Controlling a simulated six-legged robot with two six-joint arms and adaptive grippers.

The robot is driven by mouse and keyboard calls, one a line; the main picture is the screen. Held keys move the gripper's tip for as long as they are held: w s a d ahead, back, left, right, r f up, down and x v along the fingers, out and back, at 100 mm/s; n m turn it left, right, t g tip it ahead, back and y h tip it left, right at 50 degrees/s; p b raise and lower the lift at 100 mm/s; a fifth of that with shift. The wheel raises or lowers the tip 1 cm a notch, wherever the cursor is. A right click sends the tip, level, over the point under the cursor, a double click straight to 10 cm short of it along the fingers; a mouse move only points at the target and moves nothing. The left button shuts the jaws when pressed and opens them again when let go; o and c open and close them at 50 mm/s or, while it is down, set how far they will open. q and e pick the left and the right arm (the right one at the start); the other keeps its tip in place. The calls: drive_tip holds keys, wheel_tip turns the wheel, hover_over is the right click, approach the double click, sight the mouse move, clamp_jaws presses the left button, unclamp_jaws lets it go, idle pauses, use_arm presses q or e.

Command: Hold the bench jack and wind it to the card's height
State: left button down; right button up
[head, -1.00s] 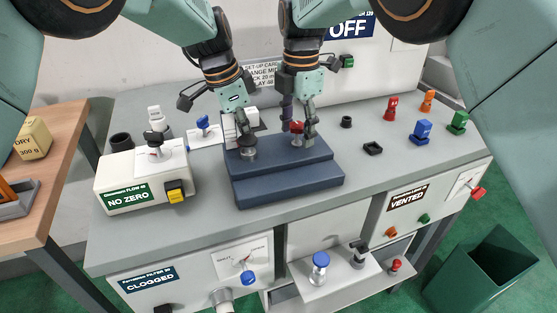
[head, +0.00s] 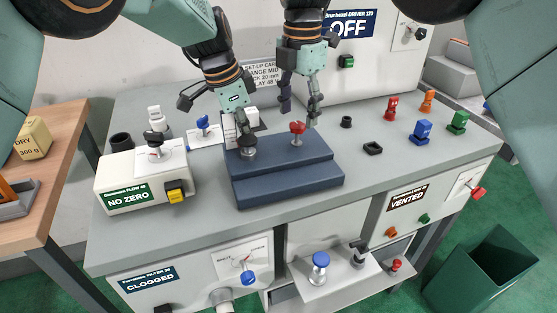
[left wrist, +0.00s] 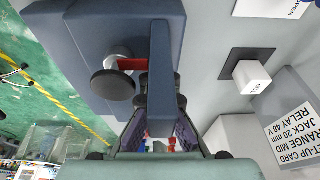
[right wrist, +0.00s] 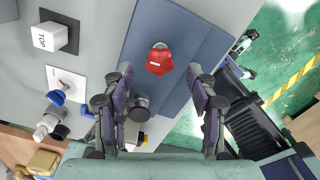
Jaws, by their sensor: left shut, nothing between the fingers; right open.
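The dark blue stepped block (head: 285,188), which appears to be the bench jack, sits on the grey bench. It carries a red knob (head: 297,128) and a dark round knob (head: 248,150). My left gripper (head: 245,137) is shut and empty, low by the dark knob; contact is unclear. In the left wrist view its fingers are beside the block (left wrist: 85,45). My right gripper (head: 300,108) is open and empty above the red knob, which lies between and beyond its fingers in the right wrist view (right wrist: 159,60). The set-up card (left wrist: 300,120) reads JACK 20 mm; my arm partly hides it in the head view.
A white NO ZERO box (head: 118,182) stands left of the block. A white cube marked TOP (right wrist: 48,37) is behind it. Several red, orange, blue and green pieces, including a blue one (head: 421,131), stand at the right. The OFF cabinet (head: 310,58) is behind.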

sight(298, 124)
drive_tip(key=n, duration=0.2)
drive_tip(key=shift+r+n, duration=0.2)
drive_tip(key=shift+n, duration=0.1)
drive_tip(key=n, duration=0.2)
drive_tip(key=shift+n, duration=0.4)
drive_tip(key=shift+f, duration=2.5)
drive_tip(key=c, duration=1.1)
drive_tip(key=o, duration=1.1)
drive_tip(key=shift+r, duration=0.1)
